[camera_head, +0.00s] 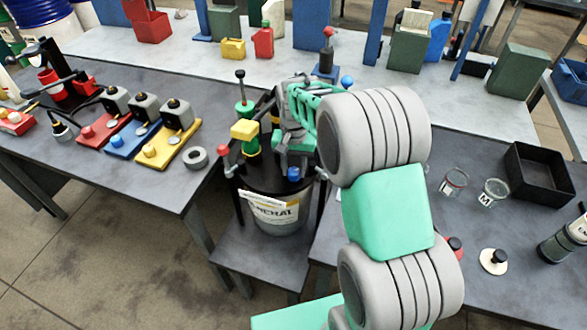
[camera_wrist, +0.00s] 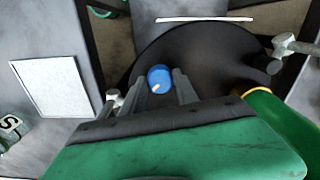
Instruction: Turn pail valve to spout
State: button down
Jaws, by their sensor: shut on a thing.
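The pail (camera_head: 275,214) is a light drum with a partly readable label and a black lid (camera_wrist: 215,60). It stands on a low dark stand between the benches. A round blue knob (camera_head: 293,174) shows at the lid's front, and it also appears in the wrist view (camera_wrist: 160,78) with a small pale mark. My gripper (camera_wrist: 158,76) reaches down over the lid, with its two grey fingers on either side of the blue knob, shut on it. In the head view my wrist hides much of the lid, and I cannot make out the spout.
A green and yellow pump (camera_head: 246,138) and a red-ended lever (camera_head: 224,150) stand close to my gripper's left. Glass beakers (camera_head: 454,182) and a black tray (camera_head: 540,174) stand on the right bench.

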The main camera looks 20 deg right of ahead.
aim_at(294, 171)
jog(key=shift+w+r, duration=0.1)
dwell(0.3)
jog(key=c, duration=0.9)
grip_release()
jog(key=shift+c, duration=0.2)
notch_tip(294, 171, up, 8)
jog(key=shift+f+b, duration=0.15)
jog(key=shift+b, duration=0.4)
